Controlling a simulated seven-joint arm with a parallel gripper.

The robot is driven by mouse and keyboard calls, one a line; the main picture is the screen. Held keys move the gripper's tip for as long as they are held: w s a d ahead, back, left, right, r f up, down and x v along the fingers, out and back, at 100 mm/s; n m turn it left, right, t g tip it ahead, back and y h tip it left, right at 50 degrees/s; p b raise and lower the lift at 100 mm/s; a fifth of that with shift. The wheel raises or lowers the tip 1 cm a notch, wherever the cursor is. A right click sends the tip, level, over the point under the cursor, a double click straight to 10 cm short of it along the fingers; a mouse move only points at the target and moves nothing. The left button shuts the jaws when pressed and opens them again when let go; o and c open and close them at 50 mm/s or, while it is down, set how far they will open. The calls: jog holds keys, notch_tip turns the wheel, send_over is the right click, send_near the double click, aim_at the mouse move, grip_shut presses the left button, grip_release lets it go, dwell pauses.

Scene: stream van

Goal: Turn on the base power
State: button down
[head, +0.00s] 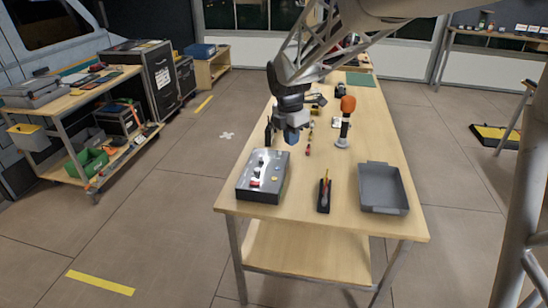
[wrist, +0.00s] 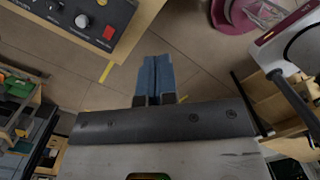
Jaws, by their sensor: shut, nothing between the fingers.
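A grey control box (head: 264,176) with a dark side stands on the near left of the wooden table. Small knobs and a red part show on its top; their settings are too small to read. My gripper (head: 291,138) is above the table, just behind the box and apart from it. In the wrist view its blue fingers (wrist: 155,76) are together with nothing between them. A black panel (wrist: 75,18) at the upper left there carries a pale knob and a red square switch. I cannot tell whether the switch is on.
On the table (head: 330,206) are a black holder (head: 324,196) with pens, a grey tray (head: 383,188) and an orange-topped microphone (head: 346,112). Small items lie behind my gripper. The table's front strip is clear. A loaded workbench (head: 72,100) stands at the left.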

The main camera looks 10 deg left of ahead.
aim_at(255, 183)
jog(key=w+a+f+n, duration=0.3)
jog(key=a+f+n, duration=0.1)
jog(key=a, duration=0.3)
jog(key=w+a+f+n, duration=0.3)
jog(key=a+f+n, duration=0.1)
jog(key=a, duration=0.3)
jog(key=shift+h, duration=0.3)
jog(key=f, duration=0.4)
jog(key=d+f, duration=0.1)
jog(key=f, duration=0.8)
jog(key=shift+d+f, duration=0.4)
jog(key=shift+f, duration=0.2)
jog(key=shift+a, duration=0.1)
jog(key=shift+a+r, duration=0.3)
jog(key=shift+a, duration=0.3)
